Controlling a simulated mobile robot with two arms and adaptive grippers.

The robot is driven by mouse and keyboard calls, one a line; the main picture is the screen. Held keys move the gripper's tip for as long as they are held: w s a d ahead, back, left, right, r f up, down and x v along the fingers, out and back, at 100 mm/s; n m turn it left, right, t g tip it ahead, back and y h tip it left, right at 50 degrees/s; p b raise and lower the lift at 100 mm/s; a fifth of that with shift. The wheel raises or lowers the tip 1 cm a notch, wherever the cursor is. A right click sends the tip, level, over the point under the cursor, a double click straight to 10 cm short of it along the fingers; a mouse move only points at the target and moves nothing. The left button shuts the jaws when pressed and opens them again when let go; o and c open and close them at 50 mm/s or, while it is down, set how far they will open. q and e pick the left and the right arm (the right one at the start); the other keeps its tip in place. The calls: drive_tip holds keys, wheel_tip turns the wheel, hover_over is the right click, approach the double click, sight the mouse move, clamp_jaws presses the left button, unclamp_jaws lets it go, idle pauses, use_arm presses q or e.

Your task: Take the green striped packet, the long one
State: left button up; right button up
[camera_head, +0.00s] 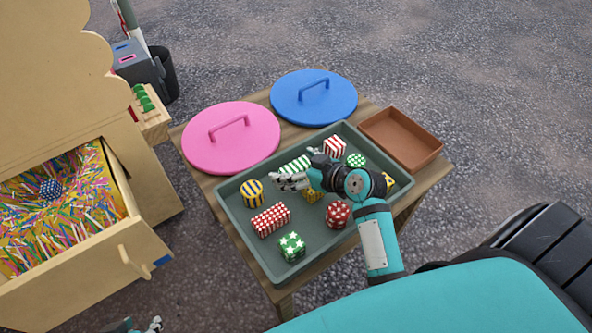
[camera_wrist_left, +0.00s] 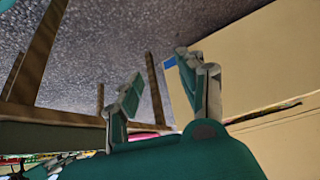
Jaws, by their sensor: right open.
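The green-and-white striped packet (camera_head: 294,165), a long one, lies in the grey-green tray (camera_head: 232,228) near its far side. My right gripper (camera_head: 288,180) is open over the tray, its fingers just in front of the packet. The gripper covers part of the packet, and I cannot tell whether they touch. My left gripper (camera_wrist_left: 158,75) is open and empty in the left wrist view, away from the tray. Only a bit of it shows at the bottom edge of the head view.
An open drawer (camera_head: 75,262) stands left.

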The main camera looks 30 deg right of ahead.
drive_tip(key=shift+s+f, duration=0.1)
drive_tip(key=shift+f, duration=0.2)
drive_tip(key=shift+c, duration=0.4)
